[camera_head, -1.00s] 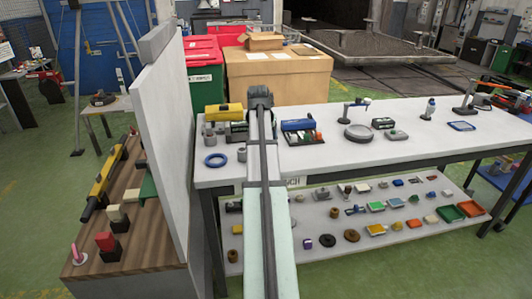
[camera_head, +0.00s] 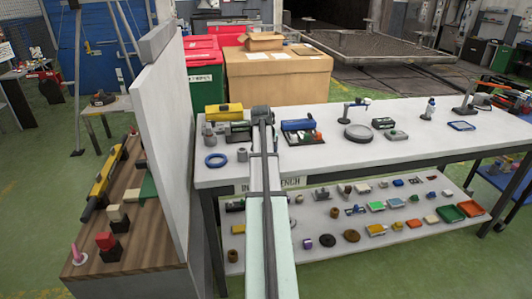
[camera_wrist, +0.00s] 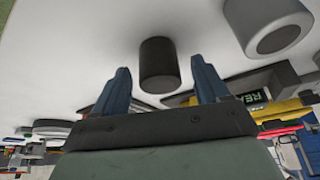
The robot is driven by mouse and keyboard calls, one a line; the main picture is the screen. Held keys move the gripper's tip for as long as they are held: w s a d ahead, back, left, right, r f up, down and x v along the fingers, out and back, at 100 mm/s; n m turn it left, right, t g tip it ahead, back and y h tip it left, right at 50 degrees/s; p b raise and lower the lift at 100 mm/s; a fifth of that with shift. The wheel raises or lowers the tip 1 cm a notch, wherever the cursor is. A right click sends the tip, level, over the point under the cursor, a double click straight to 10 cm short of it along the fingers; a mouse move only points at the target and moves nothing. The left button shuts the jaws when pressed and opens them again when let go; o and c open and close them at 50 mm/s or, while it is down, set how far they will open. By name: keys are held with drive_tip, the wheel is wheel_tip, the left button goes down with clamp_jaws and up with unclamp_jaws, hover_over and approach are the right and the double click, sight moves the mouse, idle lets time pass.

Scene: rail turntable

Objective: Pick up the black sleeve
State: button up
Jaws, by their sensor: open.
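The black sleeve (camera_wrist: 159,62) is a short dark cylinder on the pale bench top, seen in the wrist view. My gripper (camera_wrist: 160,80) is open, with one blue finger on each side of the sleeve in the picture. Gaps show between the sleeve and both fingers, and I cannot tell how far the fingers reach along it. In the head view the end of my arm (camera_head: 262,115) is over the left part of the bench. I cannot make out the black sleeve there; my arm may hide it.
A grey hollow cylinder (camera_wrist: 268,24) stands close by in the wrist view. A pale upright panel (camera_head: 166,130) rises to the left.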

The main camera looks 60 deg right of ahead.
drive_tip(key=shift+w+d+f, duration=0.1)
drive_tip(key=shift+d+f, duration=0.15)
drive_tip(key=shift+f, duration=0.35)
drive_tip(key=c, duration=1.3)
drive_tip(key=shift+r, duration=0.1)
